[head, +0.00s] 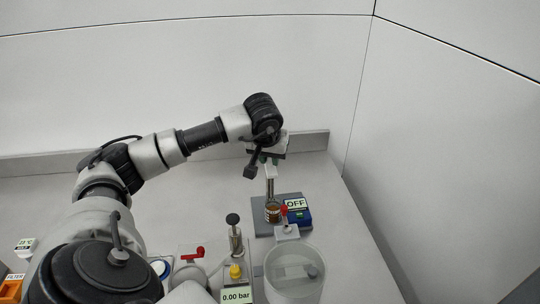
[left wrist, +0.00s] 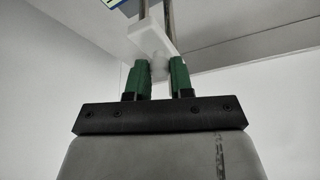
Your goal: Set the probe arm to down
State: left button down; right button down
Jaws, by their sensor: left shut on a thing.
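My left gripper (head: 268,160) reaches in from the upper left over a small device on a grey base (head: 262,230). In the left wrist view its green fingers (left wrist: 159,80) are shut on a pale round knob (left wrist: 158,68) of a white arm (left wrist: 148,38). I take this as the probe arm; its white part (head: 270,172) shows just under the fingers in the head view. It sits at the top of a thin post above a small glass vessel with amber contents (head: 272,212). Its exact angle is hard to tell. My right gripper is not in view.
A clear container (head: 295,278), a gauge reading 0.00 bar (head: 237,294) and a black-knobbed cylinder (head: 234,235) stand in front. The counter to the right is clear.

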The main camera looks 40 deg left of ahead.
pick_arm(q)
notch_tip(320, 180, down, 7)
jog(key=b, duration=0.4)
jog(key=shift+r+b, duration=0.15)
jog(key=shift+b, duration=0.2)
jog(key=c, duration=1)
grip_release()
jog(key=shift+r, duration=0.1)
notch_tip(320, 180, up, 10)
send_over(270, 175)
jog(key=s, duration=0.1)
jog(key=shift+s+a+b, duration=0.15)
jog(key=shift+b, duration=0.25)
